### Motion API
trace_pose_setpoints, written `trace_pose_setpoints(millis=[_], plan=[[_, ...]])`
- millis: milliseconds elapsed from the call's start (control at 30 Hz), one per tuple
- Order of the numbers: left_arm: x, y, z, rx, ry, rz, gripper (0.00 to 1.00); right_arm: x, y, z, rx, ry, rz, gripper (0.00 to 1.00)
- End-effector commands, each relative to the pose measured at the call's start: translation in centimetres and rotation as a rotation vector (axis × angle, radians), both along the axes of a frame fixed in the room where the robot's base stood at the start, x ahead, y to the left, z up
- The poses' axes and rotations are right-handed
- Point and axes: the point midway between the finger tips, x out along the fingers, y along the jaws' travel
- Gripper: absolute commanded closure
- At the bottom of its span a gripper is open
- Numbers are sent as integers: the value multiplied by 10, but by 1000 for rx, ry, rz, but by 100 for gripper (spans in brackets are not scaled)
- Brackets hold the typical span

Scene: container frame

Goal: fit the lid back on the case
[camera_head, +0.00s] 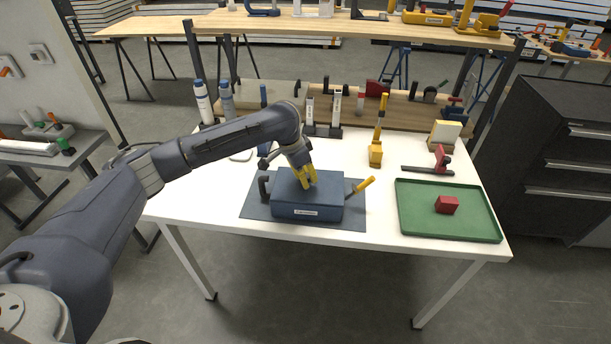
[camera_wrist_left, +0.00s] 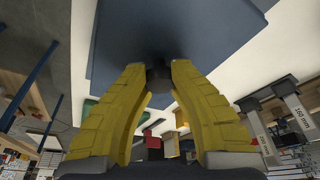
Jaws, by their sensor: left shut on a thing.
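The blue case (camera_head: 308,211), with a pale label on its front, sits on a dark blue-grey mat (camera_head: 257,211) on the white table. A flat blue top, which looks like the lid (camera_head: 328,192), covers the case; I cannot tell whether it is fully seated. In the left wrist view the blue lid surface (camera_wrist_left: 185,28) fills the upper middle. My left gripper (camera_head: 309,182) is over the case from above. Its yellow fingers (camera_wrist_left: 158,75) are shut on a small dark knob (camera_wrist_left: 158,82) on the lid. My right gripper is out of view.
A dark handle-like piece (camera_head: 263,186) stands at the case's left, and a yellow-handled tool (camera_head: 365,184) at its right. A green tray (camera_head: 418,222) with a red block (camera_head: 447,204) lies further right. Several tools and bottles line the back. The table front is clear.

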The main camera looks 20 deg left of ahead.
Motion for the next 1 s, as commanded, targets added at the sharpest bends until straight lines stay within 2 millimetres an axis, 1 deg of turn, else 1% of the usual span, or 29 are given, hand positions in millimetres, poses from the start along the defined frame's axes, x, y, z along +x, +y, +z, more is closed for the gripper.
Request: trace_pose_setpoints(millis=[367,400,600,867,1000], plan=[[0,0,-3,0,1,0,100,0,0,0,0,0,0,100],[0,0,-4,0,1,0,75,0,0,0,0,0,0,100],[0,0,-3,0,1,0,53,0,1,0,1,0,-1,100],[0,0,-2,0,0,-1,53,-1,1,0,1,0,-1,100],[-2,2,8,0,-2,-2,53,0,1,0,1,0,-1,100]])
